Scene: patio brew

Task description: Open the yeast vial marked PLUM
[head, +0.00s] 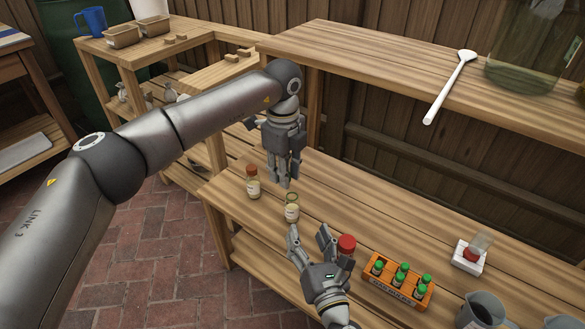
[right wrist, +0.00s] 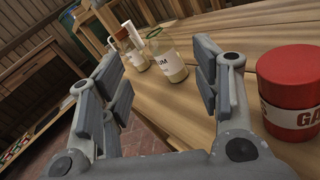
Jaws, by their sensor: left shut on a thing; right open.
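A small glass vial (head: 291,212) with a green ring at its top and pale contents stands upright on the bench. Its top looks uncapped. In the right wrist view the vial (right wrist: 172,70) shows a label ending in "UM". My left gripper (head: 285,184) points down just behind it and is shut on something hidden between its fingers. My right gripper (head: 309,238) is open and empty, in front of the vial. In the right wrist view its fingers (right wrist: 160,78) are spread on either side of the vial, apart from it.
A brown-capped vial (head: 253,187) stands to the left. A red-lidded jar (head: 347,243), its label starting "GA" in the right wrist view (right wrist: 300,95), stands beside my right gripper. An orange rack (head: 395,293) holds several green-capped vials. A white spoon (head: 450,87) lies on the upper shelf.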

